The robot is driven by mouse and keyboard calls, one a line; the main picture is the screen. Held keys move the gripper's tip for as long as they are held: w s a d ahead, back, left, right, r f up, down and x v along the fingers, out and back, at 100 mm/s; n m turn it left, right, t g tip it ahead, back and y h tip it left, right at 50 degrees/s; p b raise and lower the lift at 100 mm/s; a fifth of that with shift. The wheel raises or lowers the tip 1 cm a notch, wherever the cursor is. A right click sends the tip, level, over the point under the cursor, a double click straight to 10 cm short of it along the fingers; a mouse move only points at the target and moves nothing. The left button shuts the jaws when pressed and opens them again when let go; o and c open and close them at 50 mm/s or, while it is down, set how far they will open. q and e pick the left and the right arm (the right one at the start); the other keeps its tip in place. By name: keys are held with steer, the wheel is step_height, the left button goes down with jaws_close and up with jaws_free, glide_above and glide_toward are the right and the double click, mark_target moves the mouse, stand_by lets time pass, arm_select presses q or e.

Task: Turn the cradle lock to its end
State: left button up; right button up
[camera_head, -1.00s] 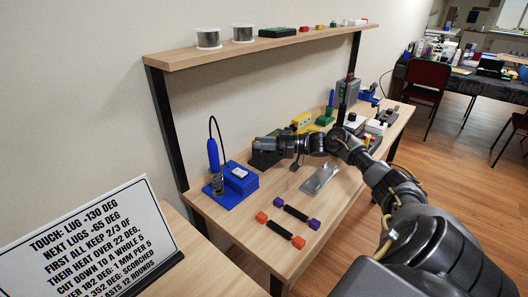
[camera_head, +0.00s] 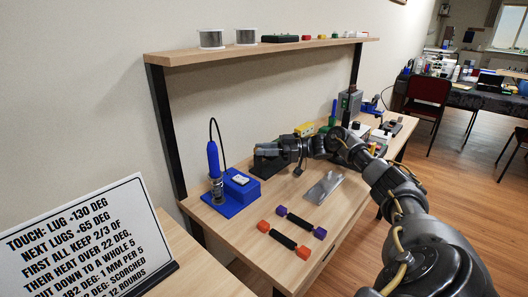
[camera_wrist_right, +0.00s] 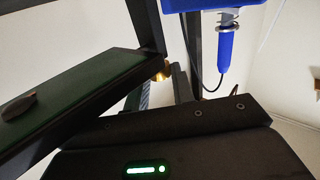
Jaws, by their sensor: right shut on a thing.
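My right gripper (camera_head: 266,152) reaches in from the right at the back of the bench, low over a dark cradle-like base (camera_head: 262,168). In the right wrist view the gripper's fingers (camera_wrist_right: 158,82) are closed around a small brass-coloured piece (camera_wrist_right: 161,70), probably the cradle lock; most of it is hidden. A dark board with a green face (camera_wrist_right: 70,88) and a dark oval knob (camera_wrist_right: 18,107) lies beside the fingers at the left of that view. How far the lock is turned cannot be told. My left gripper is in neither view.
A blue soldering iron stand (camera_head: 232,188) is left of the gripper; its iron (camera_wrist_right: 228,50) shows in the wrist view. A metal plate (camera_head: 323,187) and two dark bars with orange and purple ends (camera_head: 285,235) lie in front. A text sign (camera_head: 85,240) stands front left.

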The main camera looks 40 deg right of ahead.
steer(key=shift+f, duration=0.1)
steer(key=o, duration=1)
steer(key=shift+s+d, duration=0.1)
steer(key=shift+d, duration=0.05)
steer(key=shift+s+d, duration=0.2)
steer(key=shift+d, duration=0.1)
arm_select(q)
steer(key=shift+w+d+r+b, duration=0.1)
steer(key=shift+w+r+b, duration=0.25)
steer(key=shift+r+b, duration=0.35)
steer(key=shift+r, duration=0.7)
arm_select(e)
steer(key=v, duration=0.6)
steer(key=shift+s+d, duration=0.2)
steer(key=shift+s, duration=0.05)
